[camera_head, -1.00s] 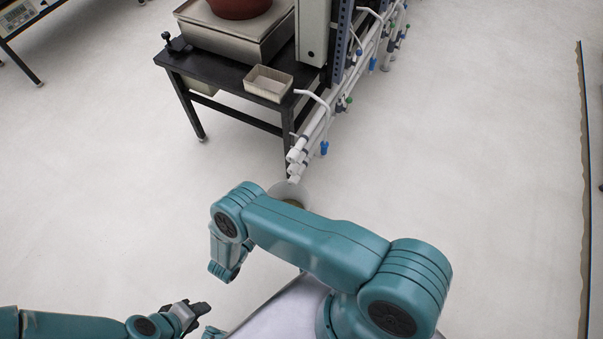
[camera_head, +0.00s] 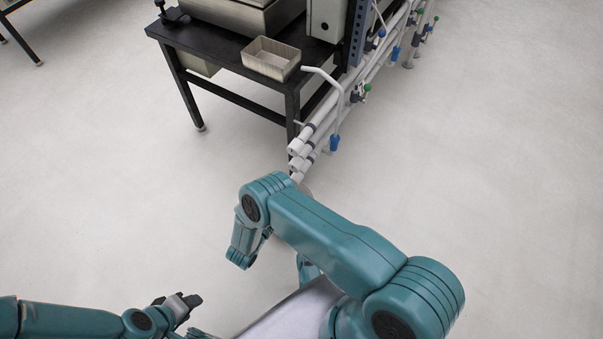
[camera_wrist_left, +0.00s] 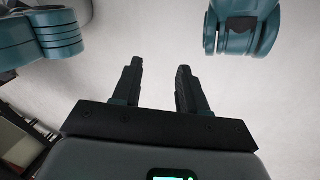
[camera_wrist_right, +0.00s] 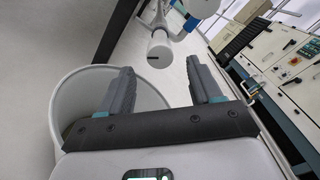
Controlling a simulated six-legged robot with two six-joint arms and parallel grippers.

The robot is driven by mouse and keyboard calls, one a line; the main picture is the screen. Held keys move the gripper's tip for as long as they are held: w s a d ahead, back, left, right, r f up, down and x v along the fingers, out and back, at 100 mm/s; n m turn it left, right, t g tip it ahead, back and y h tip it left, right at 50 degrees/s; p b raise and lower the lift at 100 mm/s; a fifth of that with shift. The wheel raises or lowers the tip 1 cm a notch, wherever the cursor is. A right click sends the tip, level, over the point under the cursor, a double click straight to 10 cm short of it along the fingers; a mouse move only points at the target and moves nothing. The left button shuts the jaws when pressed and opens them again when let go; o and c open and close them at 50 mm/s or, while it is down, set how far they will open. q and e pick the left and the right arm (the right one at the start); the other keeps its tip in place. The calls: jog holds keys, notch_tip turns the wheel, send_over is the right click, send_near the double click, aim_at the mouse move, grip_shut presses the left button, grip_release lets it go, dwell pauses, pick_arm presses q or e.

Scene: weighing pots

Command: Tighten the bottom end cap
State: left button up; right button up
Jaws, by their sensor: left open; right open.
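White pipes run along the bench side and end in a stack of white end caps, the upper one (camera_head: 295,147) above the bottom end cap (camera_head: 297,177). In the right wrist view a white end cap (camera_wrist_right: 160,52) with a dark slot lies just beyond and between my right fingertips (camera_wrist_right: 160,76), apart from them. It looks like the bottom cap. My right gripper is open and empty; my arm hides it in the head view. My left gripper (camera_head: 185,302) is open and empty, low at the left, away from the pipes. It also shows in the left wrist view (camera_wrist_left: 160,75).
A pale round bucket (camera_wrist_right: 66,92) stands beside my right gripper, below the caps. A black bench (camera_head: 215,62) carries an open tray (camera_head: 271,57) above the pipes. A valve with a blue handle (camera_head: 334,142) hangs near the pipe ends. Floor left and right is clear.

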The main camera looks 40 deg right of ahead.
jog(key=b+x, duration=0.2)
jog(key=x, duration=0.7)
jog(key=shift+d, duration=0.3)
pick_arm(q)
jog(key=shift+w+a+f+t, duration=0.2)
jog(key=shift+w+f, duration=0.2)
jog(key=shift+f, duration=0.15)
jog(key=shift+w+a+f+t, duration=0.15)
jog(key=shift+w+f, duration=0.2)
jog(key=shift+f, duration=0.2)
pick_arm(e)
jog(key=c, duration=1)
